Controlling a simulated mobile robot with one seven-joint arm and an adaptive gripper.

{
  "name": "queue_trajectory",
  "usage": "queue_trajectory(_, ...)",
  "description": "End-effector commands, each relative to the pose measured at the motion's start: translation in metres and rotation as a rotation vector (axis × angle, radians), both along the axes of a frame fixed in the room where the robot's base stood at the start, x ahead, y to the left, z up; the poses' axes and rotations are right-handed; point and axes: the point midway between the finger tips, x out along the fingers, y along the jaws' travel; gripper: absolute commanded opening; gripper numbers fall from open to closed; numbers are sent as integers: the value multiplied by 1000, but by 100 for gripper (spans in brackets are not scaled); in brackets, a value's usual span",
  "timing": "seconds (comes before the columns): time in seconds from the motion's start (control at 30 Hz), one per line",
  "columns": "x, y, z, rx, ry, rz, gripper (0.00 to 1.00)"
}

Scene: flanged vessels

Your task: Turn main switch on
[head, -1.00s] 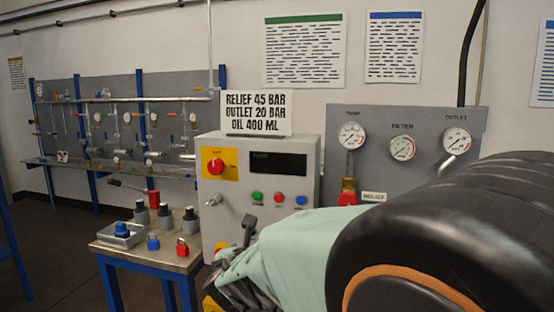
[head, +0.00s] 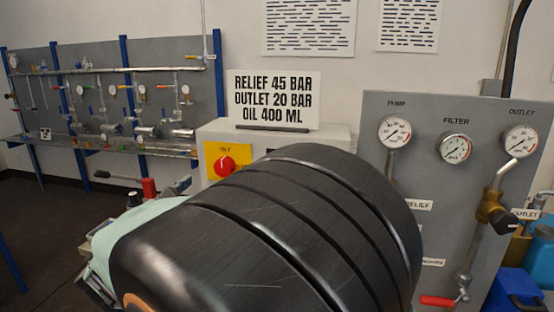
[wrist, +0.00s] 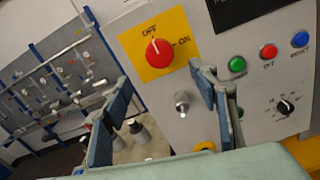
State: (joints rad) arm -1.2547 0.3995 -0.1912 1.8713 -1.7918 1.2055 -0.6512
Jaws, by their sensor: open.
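The main switch is a red rotary knob (wrist: 158,52) on a yellow plate (wrist: 133,40) marked OFF at the top and ON at the right. Its pale pointer mark looks turned toward OFF. My gripper (wrist: 163,86) is open and empty, its two fingers apart below the knob in the wrist view and not touching it. In the head view the knob (head: 224,166) shows at the upper left of the grey control box (head: 310,138). My black and pale green arm hides most of that box there, and only part of my gripper shows at the lower left.
A keyed switch (wrist: 182,104) sits below the plate, between my fingers in the picture. Green (wrist: 237,65), red (wrist: 268,52) and blue (wrist: 300,39) buttons and a black dial (wrist: 285,106) are to the right. A gauge panel (head: 380,215) stands right of the box.

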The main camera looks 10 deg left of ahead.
Motion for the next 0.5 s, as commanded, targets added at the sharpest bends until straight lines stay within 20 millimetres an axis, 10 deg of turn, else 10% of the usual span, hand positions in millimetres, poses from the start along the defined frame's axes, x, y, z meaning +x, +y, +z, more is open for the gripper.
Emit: queue_trajectory(0.5, 69, -5, 2, 5, -5, -7, 55)
